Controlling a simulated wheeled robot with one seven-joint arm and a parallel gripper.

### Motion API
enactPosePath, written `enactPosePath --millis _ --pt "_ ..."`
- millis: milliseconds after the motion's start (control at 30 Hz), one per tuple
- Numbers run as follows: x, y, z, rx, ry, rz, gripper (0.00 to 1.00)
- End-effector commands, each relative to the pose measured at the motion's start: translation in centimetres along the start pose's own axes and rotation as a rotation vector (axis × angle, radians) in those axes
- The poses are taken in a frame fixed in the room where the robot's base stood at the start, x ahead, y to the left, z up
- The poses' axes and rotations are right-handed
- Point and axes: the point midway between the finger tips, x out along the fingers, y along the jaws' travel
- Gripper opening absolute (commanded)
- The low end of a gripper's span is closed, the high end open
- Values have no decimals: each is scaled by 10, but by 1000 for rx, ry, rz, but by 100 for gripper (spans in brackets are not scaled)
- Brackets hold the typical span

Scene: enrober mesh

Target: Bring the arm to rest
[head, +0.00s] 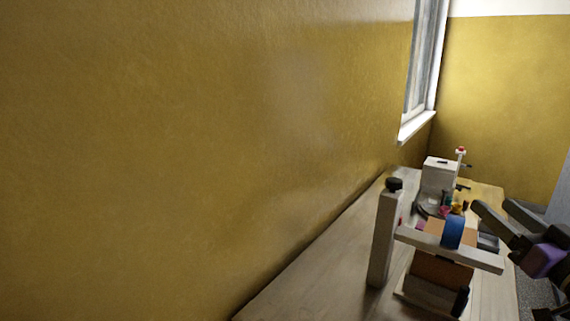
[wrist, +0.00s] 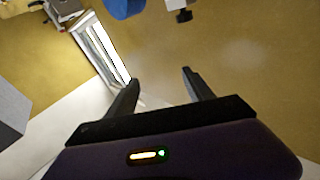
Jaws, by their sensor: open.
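My gripper (wrist: 158,85) shows in the wrist view with its two dark fingers spread apart and nothing between them. In the head view my gripper (head: 492,209) is at the right edge, raised beside the table's equipment, with its purple part behind the fingers. It appears apart from the equipment. The rest of my arm is mostly cut off by the frame's right edge.
A wooden table (head: 330,275) runs along the yellow wall (head: 200,130). On it stand a pale post with a dark knob (head: 383,235), a crossbar frame with a blue roller (head: 453,231) and a white machine (head: 438,175). The table's left front is clear.

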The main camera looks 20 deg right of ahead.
Motion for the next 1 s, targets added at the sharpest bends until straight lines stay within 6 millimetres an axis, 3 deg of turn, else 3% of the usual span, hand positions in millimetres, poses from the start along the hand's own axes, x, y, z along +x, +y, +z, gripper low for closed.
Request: enactPosePath --millis 233,467,700,1000 --pt "-16 12 20 37 58 144 61" --pt "-46 -1 64 53 77 245 61" --pt "-101 -48 120 29 62 285 61" --pt "-183 -122 168 -25 -1 214 61"
